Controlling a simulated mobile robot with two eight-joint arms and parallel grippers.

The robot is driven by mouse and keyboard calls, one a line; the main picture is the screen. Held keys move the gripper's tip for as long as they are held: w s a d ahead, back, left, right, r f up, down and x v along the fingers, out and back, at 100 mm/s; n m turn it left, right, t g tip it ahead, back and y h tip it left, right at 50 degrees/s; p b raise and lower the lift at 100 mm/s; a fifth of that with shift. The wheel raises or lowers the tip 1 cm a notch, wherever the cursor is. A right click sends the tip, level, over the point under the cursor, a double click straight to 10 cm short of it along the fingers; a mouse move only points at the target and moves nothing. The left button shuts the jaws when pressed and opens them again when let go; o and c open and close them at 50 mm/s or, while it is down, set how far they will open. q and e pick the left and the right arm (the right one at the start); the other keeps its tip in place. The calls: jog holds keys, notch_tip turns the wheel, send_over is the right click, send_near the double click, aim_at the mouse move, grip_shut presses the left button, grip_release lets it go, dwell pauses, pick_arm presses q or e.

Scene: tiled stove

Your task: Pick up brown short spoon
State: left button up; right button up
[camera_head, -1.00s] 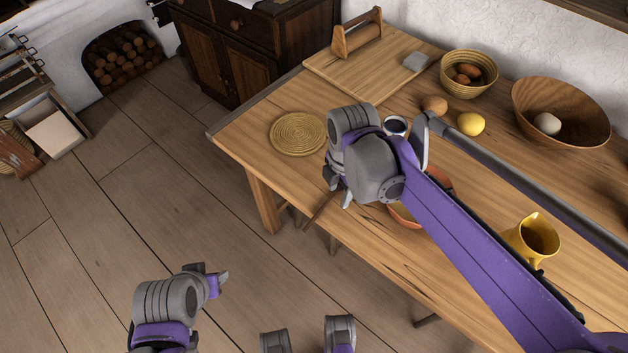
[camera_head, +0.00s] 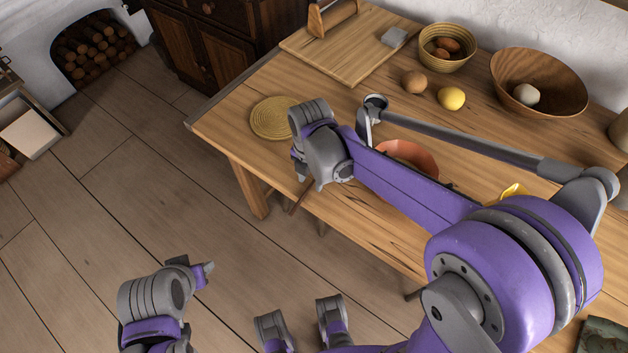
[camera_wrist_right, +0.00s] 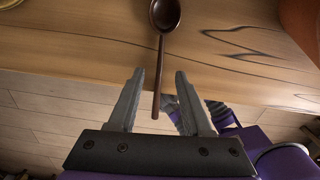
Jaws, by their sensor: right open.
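The brown short spoon (camera_wrist_right: 165,18) lies on the wooden table, bowl on the tabletop, in the right wrist view. Its handle sticks out past the table edge and ends between the fingers of my right gripper (camera_wrist_right: 157,98), which is open, with a gap on each side of the handle. In the head view the handle end (camera_head: 301,196) shows at the table's front edge beside the right gripper (camera_head: 307,180); the spoon's bowl is hidden behind my arm. My left gripper (camera_head: 205,270) is over the floor, away from the table; its jaw gap does not show clearly.
On the table (camera_head: 225,118) are a round woven mat (camera_head: 270,118), an orange bowl (camera_head: 412,155), a lemon (camera_head: 451,98), a basket (camera_head: 430,60), a wooden bowl (camera_head: 560,90) and a cutting board (camera_head: 345,55). A yellow jug (camera_head: 514,191) is mostly hidden by my right arm. Floor in front is clear.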

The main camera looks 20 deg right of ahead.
aim_at(310, 186)
jog(key=shift+f, duration=0.85)
grip_shut()
notch_tip(310, 186, up, 10)
jog(key=p, duration=0.1)
